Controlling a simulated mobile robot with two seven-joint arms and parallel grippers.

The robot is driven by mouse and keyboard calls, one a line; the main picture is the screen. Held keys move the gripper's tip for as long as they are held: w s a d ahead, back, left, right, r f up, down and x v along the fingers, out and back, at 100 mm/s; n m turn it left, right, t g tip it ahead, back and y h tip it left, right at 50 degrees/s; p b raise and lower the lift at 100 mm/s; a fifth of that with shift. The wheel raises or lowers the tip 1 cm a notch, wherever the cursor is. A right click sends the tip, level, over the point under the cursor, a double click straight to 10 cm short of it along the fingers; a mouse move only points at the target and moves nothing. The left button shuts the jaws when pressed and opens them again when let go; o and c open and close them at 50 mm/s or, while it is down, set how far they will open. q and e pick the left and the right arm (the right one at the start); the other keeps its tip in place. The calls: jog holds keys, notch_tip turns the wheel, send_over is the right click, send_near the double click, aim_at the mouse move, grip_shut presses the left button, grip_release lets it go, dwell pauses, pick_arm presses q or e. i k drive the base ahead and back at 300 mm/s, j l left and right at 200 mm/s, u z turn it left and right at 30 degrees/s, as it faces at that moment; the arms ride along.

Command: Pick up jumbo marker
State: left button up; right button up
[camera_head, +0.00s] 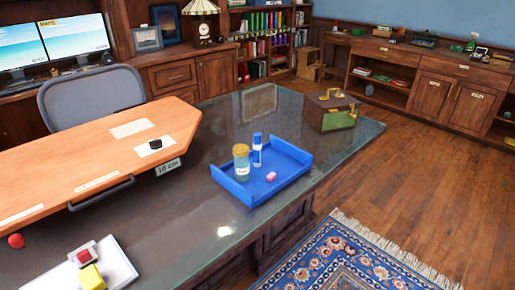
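A blue and white upright cylinder that looks like the jumbo marker (257,148) stands in a shallow blue tray (246,192) on the dark glossy desk (190,225). A jar with a yellowish lid (241,162) stands just to its left and a small pink block (271,177) lies in front of it to the right. The foot of the marker is partly hard to make out beside the jar. Neither of my grippers is in view.
A raised orange-brown board (95,160) covers the desk's left part, with a small black item (155,144) on it. A green and brown box (331,112) stands behind the tray to the right. A white tray (100,265) with a yellow block is at the front left.

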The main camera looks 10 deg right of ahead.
aim_at(256, 149)
jog(key=i+l, duration=0.1)
jog(key=l, duration=0.25)
jog(key=i+l, duration=0.15)
jog(key=l, duration=0.25)
jog(key=i+l, duration=0.1)
jog(key=l, duration=0.25)
jog(key=i+l, duration=0.15)
jog(key=l, duration=0.2)
jog(key=i+l, duration=0.1)
jog(key=l, duration=0.25)
jog(key=i+l, duration=0.15)
jog(key=l, duration=0.25)
